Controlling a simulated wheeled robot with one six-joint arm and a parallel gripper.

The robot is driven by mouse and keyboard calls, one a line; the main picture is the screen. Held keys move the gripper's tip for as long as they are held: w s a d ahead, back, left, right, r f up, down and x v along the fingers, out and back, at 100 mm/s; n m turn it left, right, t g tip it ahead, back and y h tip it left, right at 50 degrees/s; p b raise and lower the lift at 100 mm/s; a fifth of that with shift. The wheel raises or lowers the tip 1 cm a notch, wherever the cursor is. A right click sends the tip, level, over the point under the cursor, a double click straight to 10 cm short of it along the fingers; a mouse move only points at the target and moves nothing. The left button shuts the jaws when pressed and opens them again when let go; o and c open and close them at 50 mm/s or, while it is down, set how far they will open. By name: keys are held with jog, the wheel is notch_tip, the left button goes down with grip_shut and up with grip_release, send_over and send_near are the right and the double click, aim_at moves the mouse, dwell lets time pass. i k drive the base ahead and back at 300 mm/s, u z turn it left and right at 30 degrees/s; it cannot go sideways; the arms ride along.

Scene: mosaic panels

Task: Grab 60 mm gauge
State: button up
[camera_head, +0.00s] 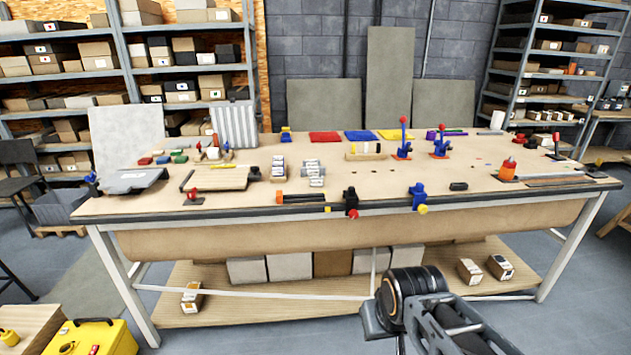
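I cannot pick out a gauge marked 60 mm; any markings are too small to read. Two short rows of small silver-grey blocks stand mid-table, the left row (279,168) and the right row (313,173); I cannot tell whether they are gauges. My gripper's fingers do not show.
The long workbench (330,205) has blue and black clamps (418,197) along its front edge. Red-topped blue clamps (403,140) stand farther back. A grey case (133,180) lies at the left. A yellow toolbox (92,338) is at bottom left. Floor before the bench is mostly clear.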

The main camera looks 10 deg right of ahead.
aim_at(314, 180)
jog(key=u, duration=0.15)
jog(key=i, duration=0.85)
jog(key=u, duration=0.75)
jog(key=i, duration=1.25)
jog(key=u, duration=0.3)
